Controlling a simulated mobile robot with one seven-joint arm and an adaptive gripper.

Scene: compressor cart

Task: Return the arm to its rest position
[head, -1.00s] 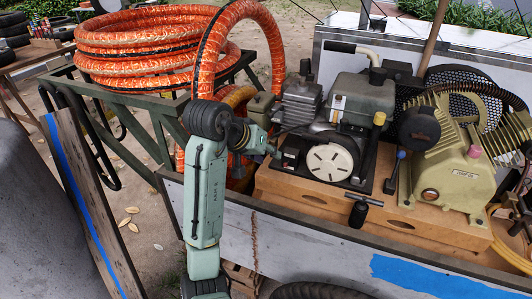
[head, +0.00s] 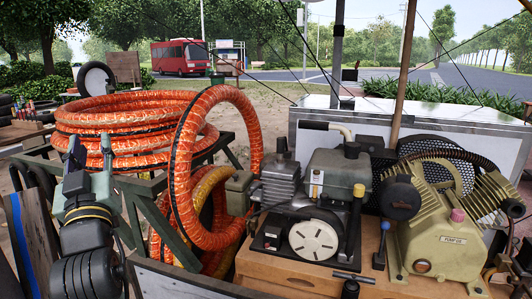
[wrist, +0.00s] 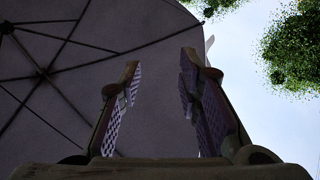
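My gripper (head: 88,158) is raised at the left of the head view, pointing up, in front of the orange hose coil. In the wrist view my gripper (wrist: 158,95) shows two ridged fingers standing well apart, with nothing between them. Behind them are only the underside of a dark umbrella canopy (wrist: 70,50), sky and leaves. My forearm and wrist joints fill the lower left of the head view. The rest of my arm is out of view.
The orange hose coil (head: 130,128) rests on a green metal frame (head: 150,215) close to my gripper. An engine with a white disc (head: 313,241) and a beige pump (head: 435,235) stand on a wooden base at the right. A pole (head: 405,70) rises behind them.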

